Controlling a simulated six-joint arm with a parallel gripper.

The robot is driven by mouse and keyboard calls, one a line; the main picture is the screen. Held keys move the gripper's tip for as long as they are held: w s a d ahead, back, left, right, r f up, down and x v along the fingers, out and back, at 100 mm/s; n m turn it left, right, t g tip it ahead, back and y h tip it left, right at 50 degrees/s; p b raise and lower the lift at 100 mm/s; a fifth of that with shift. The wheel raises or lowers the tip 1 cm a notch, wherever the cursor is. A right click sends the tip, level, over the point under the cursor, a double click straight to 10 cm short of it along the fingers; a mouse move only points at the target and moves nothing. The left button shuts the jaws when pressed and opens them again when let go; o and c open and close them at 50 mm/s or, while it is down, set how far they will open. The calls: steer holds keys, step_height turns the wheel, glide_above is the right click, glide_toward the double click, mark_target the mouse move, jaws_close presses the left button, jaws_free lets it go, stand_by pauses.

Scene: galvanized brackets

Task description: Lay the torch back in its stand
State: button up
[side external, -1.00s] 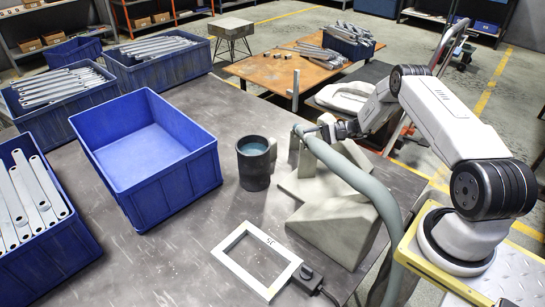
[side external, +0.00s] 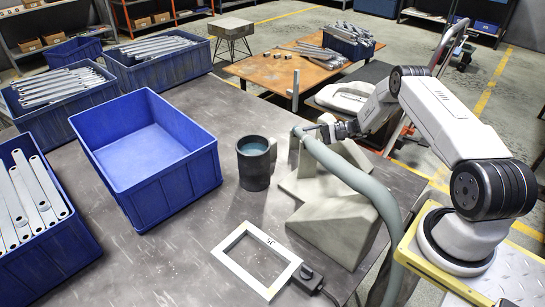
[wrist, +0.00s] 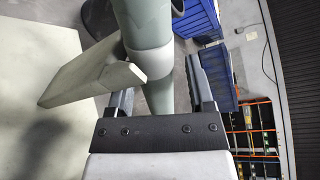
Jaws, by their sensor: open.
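The torch (side external: 318,150) is a grey-green tube with its thick hose running down to the lower right. It lies across the top of the pale grey stand (side external: 335,225), its neck end at the upper left. In the wrist view the torch (wrist: 150,45) shows a lighter collar and passes beside an angled plate of the stand (wrist: 95,72). My gripper (side external: 325,128) is at the torch's upper end. In the wrist view its two open fingers (wrist: 160,88) stand on either side of the torch, with a gap at the right. How fully the torch rests in the stand is hard to see.
A dark cup of liquid (side external: 253,165) stands left of the stand. An empty blue crate (side external: 175,195) is further left, near crates of metal bars (side external: 45,235). A white frame with a black handle (side external: 232,262) lies in front. The table between them is clear.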

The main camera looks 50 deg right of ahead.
steer(key=shift+s+a+f, duration=0.25)
steer(key=shift+s+f, duration=0.05)
steer(key=shift+f, duration=0.05)
steer(key=v, duration=0.8)
steer(key=shift+w+d+r, duration=0.2)
steer(key=shift+w+r, duration=0.05)
steer(key=shift+w+a+r, duration=0.1)
steer(key=shift+a, duration=0.05)
steer(key=s+a+r+n+g+h, duration=0.25)
steer(key=a+r+g, duration=0.2)
steer(key=a, duration=0.45)
steer(key=s+a+r+n+g+h, duration=0.25)
steer(key=a+r+n+g, duration=0.2)
steer(key=a, duration=0.45)
steer(key=s+a+r+n+h, duration=0.3)
steer(key=s+a, duration=0.2)
steer(key=a, duration=0.1)
steer(key=s+a+r+n+t+h, duration=0.1)
steer(key=s+a+r+n+h, duration=0.1)
steer(key=s+a, duration=0.4)
steer(key=shift+r+n+h, duration=0.35)
steer(key=shift+n+h, duration=0.15)
steer(key=shift+h, duration=0.5)
